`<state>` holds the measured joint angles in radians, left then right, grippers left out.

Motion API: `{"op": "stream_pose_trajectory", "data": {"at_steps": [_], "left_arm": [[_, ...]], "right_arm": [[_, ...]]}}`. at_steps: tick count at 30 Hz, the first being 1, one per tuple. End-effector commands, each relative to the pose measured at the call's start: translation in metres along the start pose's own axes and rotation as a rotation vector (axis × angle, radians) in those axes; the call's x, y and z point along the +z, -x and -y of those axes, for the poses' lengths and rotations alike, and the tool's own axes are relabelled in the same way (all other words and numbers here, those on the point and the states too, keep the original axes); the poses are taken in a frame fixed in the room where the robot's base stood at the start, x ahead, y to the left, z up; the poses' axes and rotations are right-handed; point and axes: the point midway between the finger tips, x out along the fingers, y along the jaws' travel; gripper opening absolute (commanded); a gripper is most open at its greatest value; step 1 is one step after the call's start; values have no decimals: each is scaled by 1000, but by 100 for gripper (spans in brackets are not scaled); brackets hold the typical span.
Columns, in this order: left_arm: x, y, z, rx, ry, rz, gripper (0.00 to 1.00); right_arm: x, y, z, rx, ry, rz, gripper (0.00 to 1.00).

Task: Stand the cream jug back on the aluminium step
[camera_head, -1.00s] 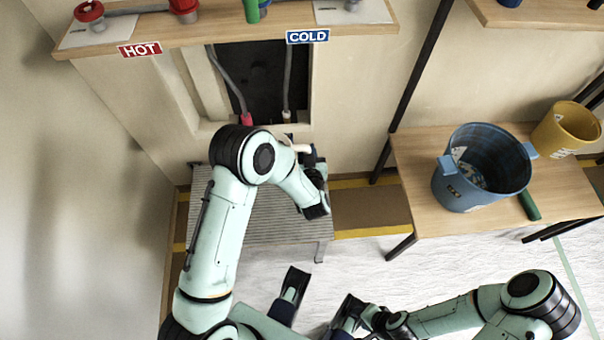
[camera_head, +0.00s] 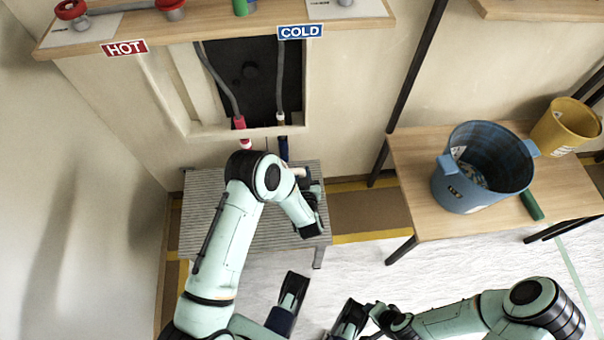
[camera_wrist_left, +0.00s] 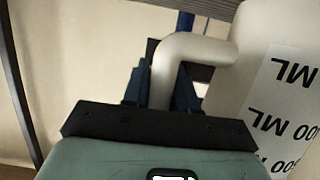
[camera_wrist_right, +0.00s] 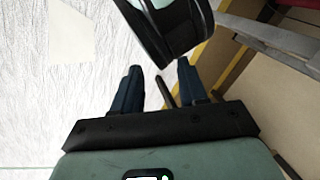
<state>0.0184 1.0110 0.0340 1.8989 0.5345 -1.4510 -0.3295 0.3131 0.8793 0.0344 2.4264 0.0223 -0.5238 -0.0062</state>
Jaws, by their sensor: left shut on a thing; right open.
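The cream jug (camera_wrist_left: 247,70) fills the right of the left wrist view, with its white label reading upside down there. My left gripper (camera_wrist_left: 160,85) is shut on the jug's bent handle (camera_wrist_left: 195,47). In the head view only a small cream part of the jug (camera_head: 298,172) shows behind my left arm, over the ridged grey aluminium step (camera_head: 205,205). Whether the jug's base touches the step is hidden. My right gripper (camera_wrist_right: 160,82) is open and empty in the right wrist view, with pale floor beyond it.
Above the step is a wall recess with a red-ended hose (camera_head: 239,122) and a blue-ended hose (camera_head: 282,147). A wooden bench (camera_head: 410,165) at the right bears a blue bucket (camera_head: 470,190) and a yellow bucket (camera_head: 565,128). The step's left part looks clear.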

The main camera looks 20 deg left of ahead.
Motion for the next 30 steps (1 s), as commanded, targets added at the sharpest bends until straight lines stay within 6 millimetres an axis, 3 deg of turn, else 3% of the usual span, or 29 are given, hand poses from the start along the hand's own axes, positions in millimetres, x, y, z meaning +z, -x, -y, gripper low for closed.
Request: {"op": "stream_pose_trajectory", "data": {"at_steps": [6, 7, 9, 20, 23, 30], "left_arm": [[4, -1, 0, 0, -1, 0, 0], [3, -1, 0, 0, -1, 1, 37], [3, -1, 0, 0, -1, 1, 52], [-2, 1, 0, 0, 0, 1, 52], [-1, 14, -1, 2, -2, 3, 52], [-2, 66, -1, 4, -3, 4, 52]], "right_arm": [[-4, -3, -1, 0, -1, -10, 43], [-4, -2, -1, 0, -1, -11, 43], [-3, -2, -1, 0, 0, -10, 43], [0, 2, 0, 0, 0, 1, 43], [5, 5, 2, -1, 2, 15, 43], [23, 18, 6, -4, 6, 65, 43]]}}
